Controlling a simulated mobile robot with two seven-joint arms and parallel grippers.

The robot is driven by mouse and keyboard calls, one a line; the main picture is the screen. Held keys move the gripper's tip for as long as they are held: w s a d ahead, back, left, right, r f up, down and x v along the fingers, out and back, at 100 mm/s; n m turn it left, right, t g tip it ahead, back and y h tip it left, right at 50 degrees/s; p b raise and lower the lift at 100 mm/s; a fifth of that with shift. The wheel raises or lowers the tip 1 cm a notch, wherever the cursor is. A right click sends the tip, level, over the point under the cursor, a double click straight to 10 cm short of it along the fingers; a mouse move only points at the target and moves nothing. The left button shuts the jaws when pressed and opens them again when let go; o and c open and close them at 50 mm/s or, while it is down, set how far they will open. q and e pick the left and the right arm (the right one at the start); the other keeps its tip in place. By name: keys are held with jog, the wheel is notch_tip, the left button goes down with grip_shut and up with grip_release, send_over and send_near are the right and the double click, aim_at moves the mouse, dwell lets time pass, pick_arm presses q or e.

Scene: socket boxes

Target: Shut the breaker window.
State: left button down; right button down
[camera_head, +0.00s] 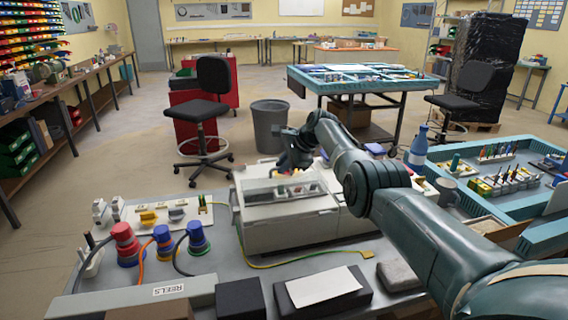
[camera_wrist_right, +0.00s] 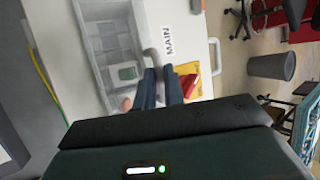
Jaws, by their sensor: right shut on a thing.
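The breaker box (camera_head: 290,232) is a pale grey case on the near table. Its clear breaker window (camera_head: 285,192) is on the top front; how far it stands open I cannot tell. In the right wrist view the clear window (camera_wrist_right: 108,42) shows compartments and a small green part behind it. My right gripper (camera_head: 291,150) is at the back of the box in the head view. Its dark fingers (camera_wrist_right: 160,85) are shut on a grey piece at the window's edge, beside the MAIN label (camera_wrist_right: 168,40). My left gripper is not in view.
A red switch on a yellow plate (camera_wrist_right: 188,82) sits close beside the fingers. Red and blue plugs (camera_head: 160,242) with cables stand left of the box. A dark block with a white card (camera_head: 322,286) lies in front. A blue tray (camera_head: 475,200) of parts is right.

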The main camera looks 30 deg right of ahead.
jog(key=c, duration=1.5)
grip_release()
jog(key=shift+w+d+r, duration=0.2)
jog(key=shift+w+r, duration=0.45)
jog(key=shift+w, duration=0.3)
jog(key=shift+s+d+r+t+p, duration=0.25)
jog(key=shift+s+r+p, duration=0.3)
jog(key=shift+p, duration=0.4)
jog(key=v, duration=1.1)
jog(key=shift+s, duration=0.25)
jog(key=shift+f, duration=0.1)
